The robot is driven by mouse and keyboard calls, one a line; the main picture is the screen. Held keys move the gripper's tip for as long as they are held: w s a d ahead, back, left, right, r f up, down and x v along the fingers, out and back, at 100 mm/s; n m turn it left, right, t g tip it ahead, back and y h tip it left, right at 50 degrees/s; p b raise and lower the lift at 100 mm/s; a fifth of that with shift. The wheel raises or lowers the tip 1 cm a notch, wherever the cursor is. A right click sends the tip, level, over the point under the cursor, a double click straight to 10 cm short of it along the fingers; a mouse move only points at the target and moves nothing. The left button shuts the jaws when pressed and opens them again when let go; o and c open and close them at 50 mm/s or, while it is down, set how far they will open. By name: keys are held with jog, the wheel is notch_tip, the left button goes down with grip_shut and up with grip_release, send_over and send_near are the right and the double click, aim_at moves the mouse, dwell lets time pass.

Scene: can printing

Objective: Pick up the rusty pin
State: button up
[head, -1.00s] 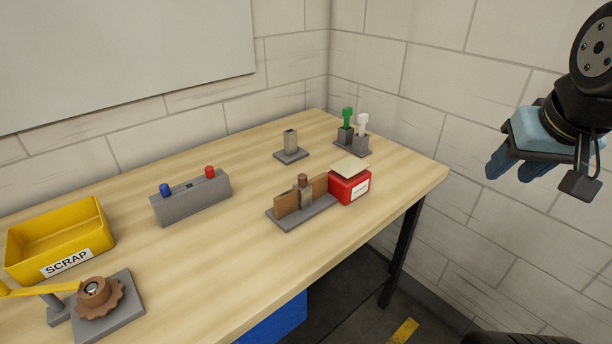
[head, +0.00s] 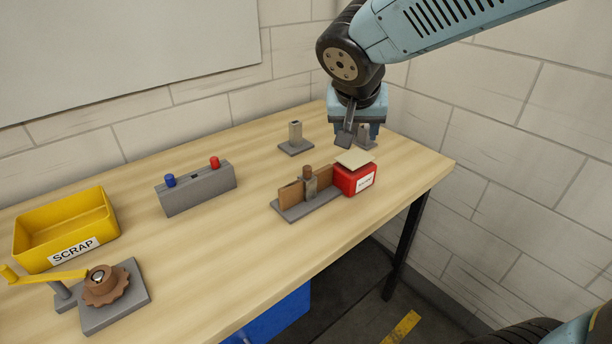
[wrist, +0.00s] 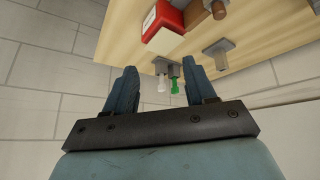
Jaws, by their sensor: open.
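A short brown, rust-coloured pin (head: 307,171) stands upright in a grey post between brown boards on a grey base (head: 293,212). It also shows at the top of the wrist view (wrist: 218,9). My gripper (head: 369,136) is open and empty, at the back right of the table, beyond the brown pin and apart from it. In the wrist view, a white pin (wrist: 162,84) and a green pin (wrist: 174,84) in a grey holder (wrist: 166,66) appear between my open fingers. In the head view, my gripper hides these pins and part of their holder (head: 367,145).
A red box (head: 356,182) with a pale lid adjoins the brown boards. A grey stand (head: 296,140), a grey block with blue and red pegs (head: 196,190), a yellow scrap bin (head: 64,228) and a brown gear on a crank base (head: 104,286) share the table. The middle front is clear.

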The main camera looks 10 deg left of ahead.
jog(key=y, duration=0.1)
send_near(307, 167)
jog(key=v, duration=0.5)
jog(key=x, duration=1.4)
jog(key=shift+s, duration=0.1)
grip_shut()
